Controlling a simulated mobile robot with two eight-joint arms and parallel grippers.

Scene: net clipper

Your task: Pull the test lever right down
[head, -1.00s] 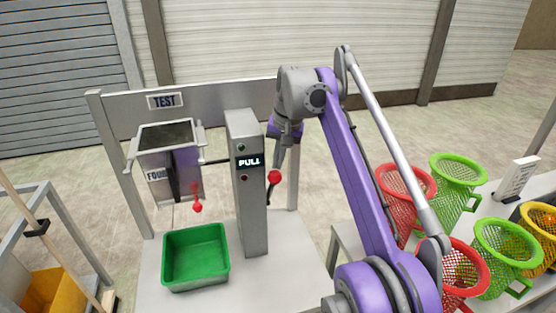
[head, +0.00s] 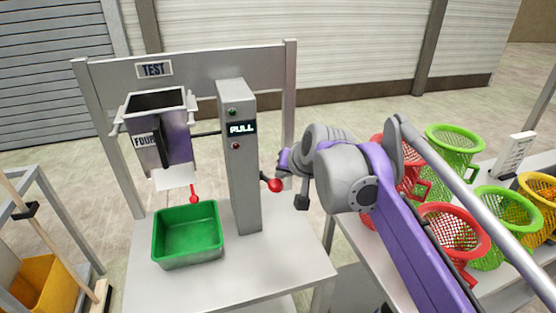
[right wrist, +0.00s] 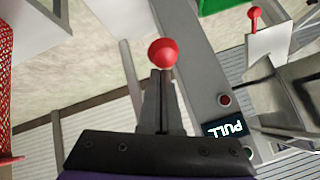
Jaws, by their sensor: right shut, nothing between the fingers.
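The test lever's red ball knob (head: 274,185) sticks out to the right of the grey post (head: 240,190), on a short dark arm that slopes down from the post. My right gripper (head: 284,166) is beside and just above the knob, its fingers mostly hidden in the head view. In the right wrist view my right gripper (right wrist: 164,76) is shut and empty. The red knob (right wrist: 163,52) shows right at the fingertips; I cannot tell whether they touch. My left gripper is out of view.
The post shows a lit "PULL" sign (head: 242,128). A grey hopper (head: 162,135) hangs left of it, above a green bin (head: 187,255). A second red knob (head: 194,199) is under the hopper. Red, green and yellow mesh baskets (head: 452,148) stand on the right bench.

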